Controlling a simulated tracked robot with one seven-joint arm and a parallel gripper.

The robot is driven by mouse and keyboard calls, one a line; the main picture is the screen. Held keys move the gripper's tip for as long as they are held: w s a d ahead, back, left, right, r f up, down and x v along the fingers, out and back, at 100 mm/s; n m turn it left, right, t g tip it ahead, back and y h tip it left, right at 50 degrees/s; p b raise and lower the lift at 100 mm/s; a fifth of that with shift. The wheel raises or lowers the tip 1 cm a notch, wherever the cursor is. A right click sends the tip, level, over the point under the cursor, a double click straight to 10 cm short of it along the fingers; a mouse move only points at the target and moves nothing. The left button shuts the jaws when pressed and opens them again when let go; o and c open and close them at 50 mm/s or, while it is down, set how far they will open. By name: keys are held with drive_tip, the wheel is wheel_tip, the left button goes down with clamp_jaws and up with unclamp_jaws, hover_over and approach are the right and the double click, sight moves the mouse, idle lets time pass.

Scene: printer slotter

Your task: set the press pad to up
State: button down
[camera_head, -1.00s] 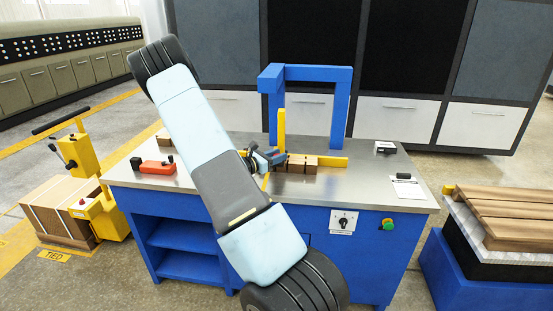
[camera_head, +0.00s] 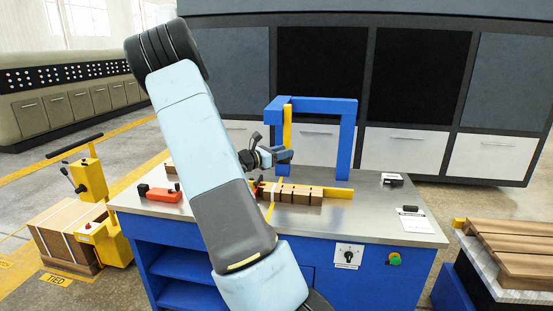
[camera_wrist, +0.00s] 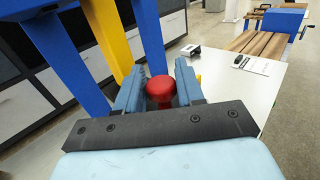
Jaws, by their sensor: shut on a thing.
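A blue press frame (camera_head: 347,140) stands on the workbench. A yellow upright bar (camera_head: 287,128) hangs by its left post, with its lower end above a slotted wooden block (camera_head: 300,196). My gripper (camera_head: 284,156) is beside the bar's lower end, above the block. In the wrist view, my gripper (camera_wrist: 160,76) has its blue fingers on both sides of a round red knob (camera_wrist: 160,90) and is shut on it. The yellow bar (camera_wrist: 107,38) shows at the upper left there. The knob is hidden in the head view, and I cannot see clearly how it joins the bar.
A yellow lift truck (camera_head: 104,228) stands left, and stacked planks (camera_head: 515,243) stand right.

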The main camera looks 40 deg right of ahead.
drive_tip(key=shift+w+r, duration=0.15)
drive_tip(key=shift+r, duration=0.25)
drive_tip(key=c, duration=0.8)
unclamp_jaws()
drive_tip(key=shift+f, duration=0.1)
drive_tip(key=w+a, duration=0.2)
drive_tip(key=a, duration=1.1)
drive_tip(key=shift+a, duration=0.35)
drive_tip(key=shift+f, duration=0.1)
